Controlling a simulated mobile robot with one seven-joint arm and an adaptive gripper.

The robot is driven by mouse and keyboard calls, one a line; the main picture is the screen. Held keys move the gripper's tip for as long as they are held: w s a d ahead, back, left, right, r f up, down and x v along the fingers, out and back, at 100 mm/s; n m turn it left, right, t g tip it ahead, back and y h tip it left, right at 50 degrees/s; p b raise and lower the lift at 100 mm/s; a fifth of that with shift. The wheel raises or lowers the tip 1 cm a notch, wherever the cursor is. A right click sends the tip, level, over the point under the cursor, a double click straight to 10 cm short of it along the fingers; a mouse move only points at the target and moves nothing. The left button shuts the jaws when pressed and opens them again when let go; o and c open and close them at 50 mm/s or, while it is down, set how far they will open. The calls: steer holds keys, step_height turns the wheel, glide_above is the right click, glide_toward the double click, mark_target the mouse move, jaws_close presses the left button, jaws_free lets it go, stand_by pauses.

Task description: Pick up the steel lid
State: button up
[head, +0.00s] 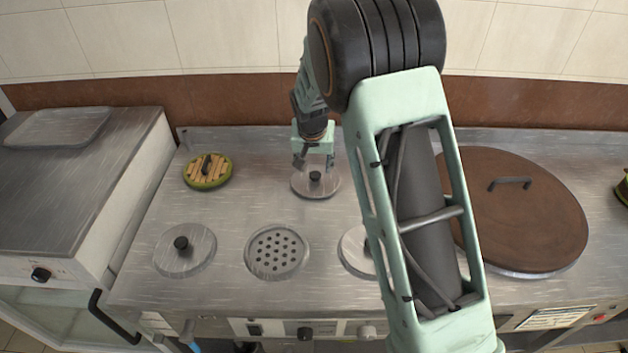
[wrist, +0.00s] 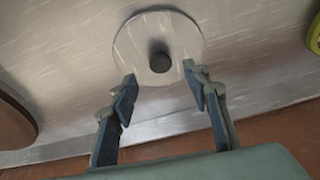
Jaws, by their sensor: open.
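A round steel lid (head: 303,187) with a dark knob lies on the steel counter near the back, below my gripper (head: 314,160) in the head view. In the wrist view the same lid (wrist: 134,45) shows whole, its knob a little beyond and between the two fingertips. My gripper (wrist: 158,88) is open and empty, one finger on each side of the knob's line. The fingertips overlap the lid's near edge in the picture; I cannot tell whether they touch it. Another steel lid (head: 196,258) with a black knob lies at the front left. A third round steel piece (head: 352,255) is partly hidden by my arm.
A wooden-slatted lid with a green rim (head: 195,181) lies at the back left. A perforated round plate (head: 260,269) is at the front middle. A large brown lid (head: 540,215) covers the right side. A tiled wall (head: 220,35) stands behind the counter.

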mark_target(315, 174)
steer(key=shift+x, duration=2.75)
steer(key=shift+r, duration=0.1)
jaws_close()
